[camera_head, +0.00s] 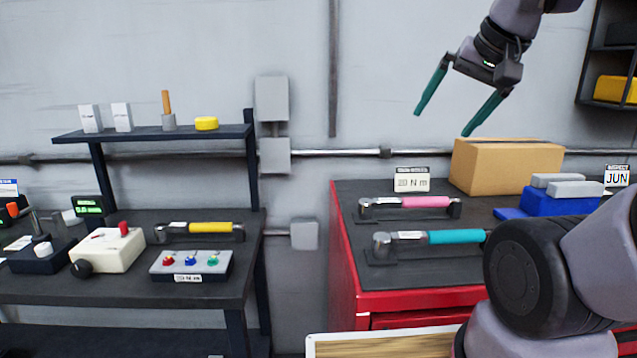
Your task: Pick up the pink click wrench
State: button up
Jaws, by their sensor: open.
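The pink click wrench (424,202) lies level in a dark holder on top of the red cabinet (343,265). Its pink grip is to the right and its metal head to the left. A similar wrench with a teal grip (455,237) lies in front of it, partly close to my arm in the picture. My gripper (454,118) is high above the cabinet, its two teal fingers spread apart and pointing down. It is open and empty, clear of the pink wrench.
A yellow-gripped wrench (210,228) lies on the left bench (125,291). The air above the pink wrench looks clear.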

aim_at(365, 206)
jog(key=k+l+z, duration=0.1)
jog(key=k+z, duration=0.25)
jog(key=k+l+z, duration=0.15)
jog(key=z, duration=0.15)
jog(key=k+l+z, duration=0.2)
jog(key=z, duration=0.15)
